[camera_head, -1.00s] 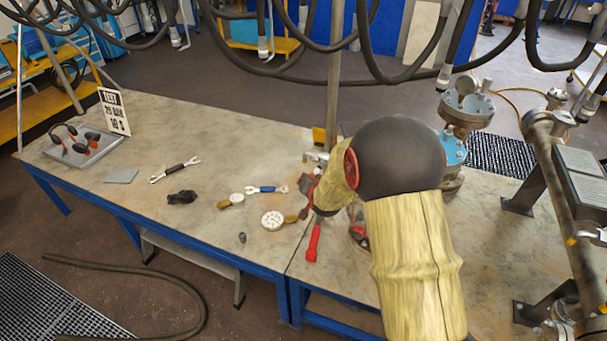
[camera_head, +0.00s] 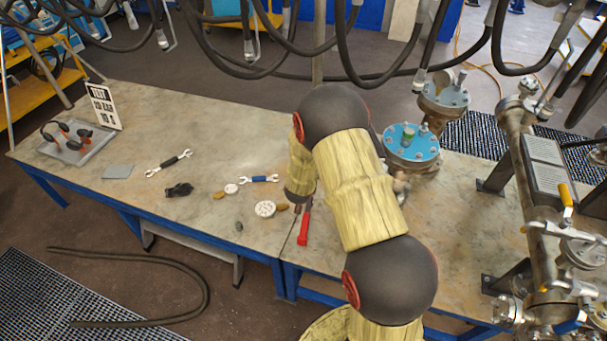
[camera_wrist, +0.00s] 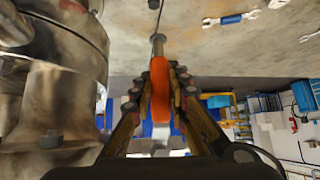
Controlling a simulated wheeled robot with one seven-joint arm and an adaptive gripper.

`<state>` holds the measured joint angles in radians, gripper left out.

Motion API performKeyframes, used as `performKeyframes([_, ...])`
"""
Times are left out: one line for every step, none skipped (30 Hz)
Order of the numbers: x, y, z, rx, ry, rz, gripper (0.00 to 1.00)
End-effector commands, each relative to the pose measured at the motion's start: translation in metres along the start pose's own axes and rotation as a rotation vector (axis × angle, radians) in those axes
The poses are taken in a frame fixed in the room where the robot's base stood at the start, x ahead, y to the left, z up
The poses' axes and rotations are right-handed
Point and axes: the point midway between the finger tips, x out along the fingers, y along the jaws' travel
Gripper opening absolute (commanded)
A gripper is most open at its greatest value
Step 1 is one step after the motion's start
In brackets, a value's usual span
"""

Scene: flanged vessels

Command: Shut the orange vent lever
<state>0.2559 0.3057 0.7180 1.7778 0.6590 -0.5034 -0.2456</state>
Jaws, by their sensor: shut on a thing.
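The orange vent lever (camera_wrist: 161,88) shows in the middle of the wrist view, with a metal collar and thin rod at its upper end. My gripper (camera_wrist: 160,76) is shut on it, with one finger on each side. In the head view my arm hides the gripper and the lever. A large worn metal flanged body (camera_wrist: 62,60) fills the left of the wrist view, close beside my gripper. In the head view a vessel with a blue flange top (camera_head: 412,141) stands just right of my arm.
Another flanged vessel (camera_head: 444,94) stands behind the blue one. Pipework with a yellow-handled valve (camera_head: 566,196) is at the right. A red-handled tool (camera_head: 304,225), a blue wrench (camera_head: 260,179) and round gauges (camera_head: 265,208) lie on the table (camera_head: 130,215).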

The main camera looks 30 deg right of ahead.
Motion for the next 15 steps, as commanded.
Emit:
performKeyframes([-0.0021,0.0000,-0.0033,-0.008,0.000,0.007,0.00])
performKeyframes([-0.0020,0.0005,-0.0032,-0.012,-0.001,0.011,0.00])
performKeyframes([-0.0019,0.0009,-0.0033,-0.016,-0.002,0.015,0.00])
performKeyframes([-0.0017,0.0011,-0.0032,-0.019,-0.002,0.018,0.00])
performKeyframes([-0.0015,0.0013,-0.0029,-0.023,-0.003,0.020,0.00])
performKeyframes([-0.0012,0.0017,-0.0025,-0.026,-0.004,0.023,0.00])
performKeyframes([-0.0010,0.0019,-0.0022,-0.028,-0.005,0.025,0.00])
performKeyframes([-0.0009,0.0022,-0.0020,-0.029,-0.005,0.027,0.00])
performKeyframes([-0.0007,0.0024,-0.0019,-0.031,-0.005,0.029,0.00])
performKeyframes([-0.0006,0.0026,-0.0018,-0.032,-0.005,0.030,0.00])
performKeyframes([-0.0005,0.0027,-0.0017,-0.032,-0.005,0.031,0.00])
performKeyframes([-0.0004,0.0028,-0.0016,-0.033,-0.005,0.031,0.00])
performKeyframes([-0.0003,0.0029,-0.0016,-0.034,-0.005,0.032,0.00])
performKeyframes([-0.0002,0.0029,-0.0015,-0.034,-0.005,0.032,0.00])
performKeyframes([-0.0001,0.0030,-0.0014,-0.034,-0.005,0.032,0.00])
